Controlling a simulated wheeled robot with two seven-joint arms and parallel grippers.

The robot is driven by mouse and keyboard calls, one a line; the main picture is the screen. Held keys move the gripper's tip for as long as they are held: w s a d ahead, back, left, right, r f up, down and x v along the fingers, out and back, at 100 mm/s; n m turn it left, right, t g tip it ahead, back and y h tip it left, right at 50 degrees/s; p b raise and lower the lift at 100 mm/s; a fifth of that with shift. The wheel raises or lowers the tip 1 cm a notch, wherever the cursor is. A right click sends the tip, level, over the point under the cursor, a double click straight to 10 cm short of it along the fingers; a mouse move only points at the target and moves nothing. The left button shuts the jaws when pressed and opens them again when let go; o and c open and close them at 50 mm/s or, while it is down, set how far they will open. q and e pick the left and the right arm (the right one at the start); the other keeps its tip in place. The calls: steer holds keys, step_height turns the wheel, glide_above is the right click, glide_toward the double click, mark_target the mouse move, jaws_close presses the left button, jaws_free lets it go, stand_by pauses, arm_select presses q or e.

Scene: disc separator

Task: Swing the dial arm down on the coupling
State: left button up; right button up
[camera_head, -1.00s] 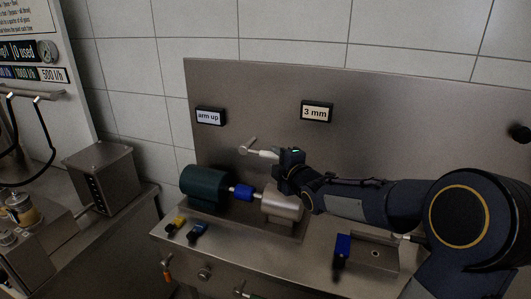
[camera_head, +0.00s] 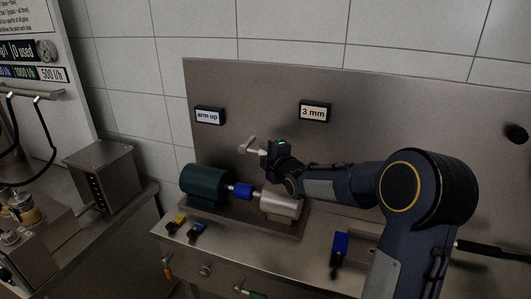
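The coupling (camera_head: 240,191) is a small blue piece on the shaft between a dark green motor (camera_head: 204,184) and a silver cylinder (camera_head: 280,204). The dial arm (camera_head: 248,146) is a pale lever with a crossbar, raised above and behind the coupling near the back panel. A sign reading "arm up" (camera_head: 209,116) hangs on the panel. My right gripper (camera_head: 266,152) is at the lever's right end, above the silver cylinder. Its fingers are too small and dark to tell whether they grip the lever. My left gripper is not in view.
A sign reading "3 mm" (camera_head: 315,112) is on the panel. Yellow (camera_head: 176,222) and blue (camera_head: 197,229) small blocks lie at the bench's front left. A larger blue block (camera_head: 340,245) stands at the right, near my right arm. A grey box (camera_head: 103,178) stands at the left.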

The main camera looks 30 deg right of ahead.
jaws_close()
